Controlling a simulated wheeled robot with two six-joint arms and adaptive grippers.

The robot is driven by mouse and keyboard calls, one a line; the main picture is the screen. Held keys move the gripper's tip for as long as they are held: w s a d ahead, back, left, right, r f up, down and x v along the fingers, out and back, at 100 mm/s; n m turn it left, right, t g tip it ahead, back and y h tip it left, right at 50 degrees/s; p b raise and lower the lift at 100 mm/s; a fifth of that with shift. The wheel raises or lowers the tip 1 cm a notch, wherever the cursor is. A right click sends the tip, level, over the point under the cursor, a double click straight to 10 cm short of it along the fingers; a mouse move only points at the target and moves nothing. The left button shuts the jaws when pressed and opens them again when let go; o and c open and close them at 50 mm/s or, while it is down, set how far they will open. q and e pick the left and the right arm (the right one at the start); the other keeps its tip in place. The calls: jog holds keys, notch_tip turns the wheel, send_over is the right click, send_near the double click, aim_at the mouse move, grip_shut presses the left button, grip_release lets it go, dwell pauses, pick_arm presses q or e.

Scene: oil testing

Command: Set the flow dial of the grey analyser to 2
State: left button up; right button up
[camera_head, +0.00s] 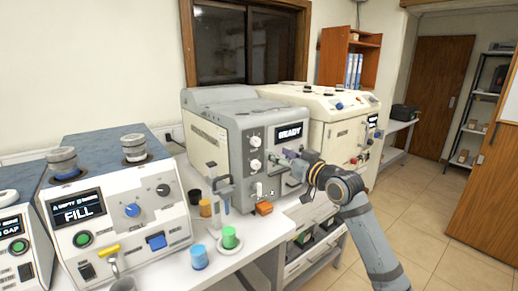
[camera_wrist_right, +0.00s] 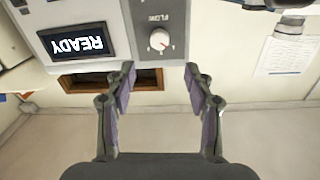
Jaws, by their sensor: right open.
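The grey analyser (camera_head: 212,125) stands on the bench with a lit READY display (camera_head: 289,133). The white flow dial (camera_head: 255,141) sits left of that display, with another white knob below it. In the right wrist view, which is upside down, the flow dial (camera_wrist_right: 159,40) has a small reddish mark; its scale is too small to read. My right gripper (camera_head: 281,154) is in front of the analyser, below the display. Its fingers (camera_wrist_right: 159,72) are open and empty, with the dial beyond the gap between them, apart from it. My left gripper is not in view.
A white FILL machine (camera_head: 125,205) stands to the left and a cream machine (camera_head: 330,105) to the right. The floor at right is clear.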

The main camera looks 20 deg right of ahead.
aim_at(258, 142)
jog(key=p+x, duration=0.3)
jog(key=x, duration=0.6)
jog(key=shift+w+a+r, duration=0.15)
jog(key=shift+w, duration=0.1)
jog(key=shift+w+a, duration=0.1)
jog(key=shift+w, duration=0.45)
jog(key=shift+c, duration=0.3)
